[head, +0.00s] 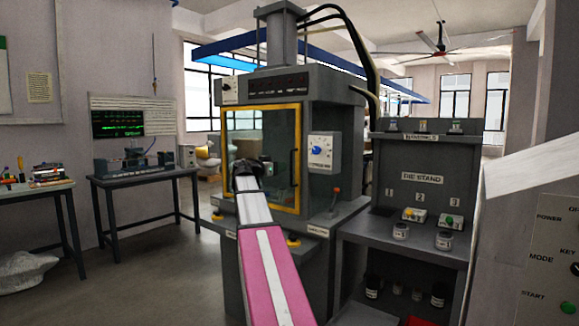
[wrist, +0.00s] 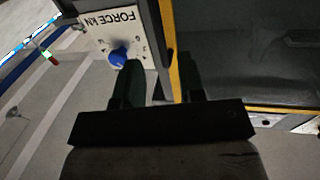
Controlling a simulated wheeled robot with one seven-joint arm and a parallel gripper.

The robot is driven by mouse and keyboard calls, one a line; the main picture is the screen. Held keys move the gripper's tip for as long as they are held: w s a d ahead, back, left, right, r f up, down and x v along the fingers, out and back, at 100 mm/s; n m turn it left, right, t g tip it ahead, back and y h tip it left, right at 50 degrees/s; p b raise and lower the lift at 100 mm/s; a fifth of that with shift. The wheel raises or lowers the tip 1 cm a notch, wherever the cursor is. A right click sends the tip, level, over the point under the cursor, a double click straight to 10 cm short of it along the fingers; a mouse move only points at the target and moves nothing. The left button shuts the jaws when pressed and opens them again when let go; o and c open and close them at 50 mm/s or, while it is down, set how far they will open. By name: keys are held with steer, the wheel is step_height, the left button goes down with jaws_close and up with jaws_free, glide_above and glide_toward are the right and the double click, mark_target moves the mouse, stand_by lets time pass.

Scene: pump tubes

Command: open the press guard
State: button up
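The press guard is a clear panel in a yellow frame (head: 262,106) on the front of the grey press (head: 285,85). It looks closed against the press front. A dark upright handle (head: 293,168) is on its right side. My gripper (head: 243,168) is in front of the panel, left of the handle, and my arm covers the guard's lower part. In the wrist view my gripper (wrist: 158,75) has its two dark fingers apart, with the guard's yellow edge (wrist: 172,45) showing between them. I cannot tell whether they touch it; nothing appears gripped.
A force dial with a blue knob (head: 316,151) is right of the guard; it also shows in the wrist view (wrist: 118,57). A lever (head: 335,197) stands below it. The die stand (head: 415,180) is at right, a control panel (head: 550,260) nearer. Open floor lies left.

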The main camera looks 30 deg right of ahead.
steer(key=d, duration=0.2)
steer(key=w+d, duration=0.1)
steer(key=d, duration=0.4)
steer(key=shift+w+d, duration=0.2)
steer(key=shift+w, duration=0.05)
jaws_close()
